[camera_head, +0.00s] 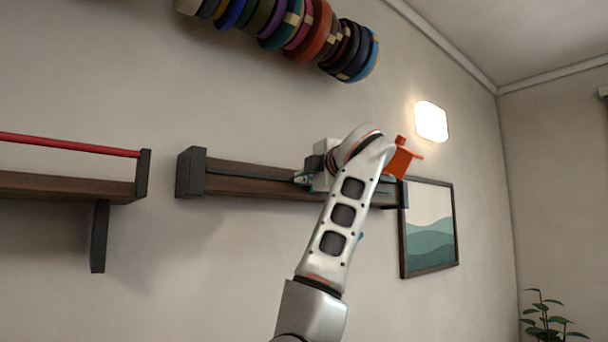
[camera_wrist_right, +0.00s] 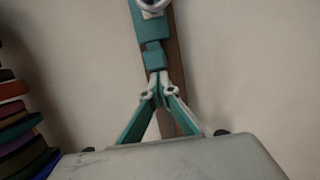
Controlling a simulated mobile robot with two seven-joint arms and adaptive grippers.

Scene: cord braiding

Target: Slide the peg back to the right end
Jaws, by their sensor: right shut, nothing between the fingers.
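A dark brown wall rail (camera_head: 250,170) runs across the middle of the head view, with a dark block at its left end. My right gripper (camera_head: 302,179) is at the rail and mostly hidden by my own arm. In the right wrist view, its fingertips (camera_wrist_right: 157,92) are together and empty over the rail. A teal block (camera_wrist_right: 153,35) with a pale round part on the rail lies just beyond them. An orange block with a small stub (camera_head: 403,160) shows near the rail's right end. I cannot tell which piece is the peg. My left gripper is out of view.
A second shelf (camera_head: 65,187) with a red bar (camera_head: 70,145) is on the left. A row of coloured rolls (camera_head: 315,35) hangs above the rail. A framed picture (camera_head: 429,230) and a lit lamp (camera_head: 431,121) are on the right. The wall below the rail is bare.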

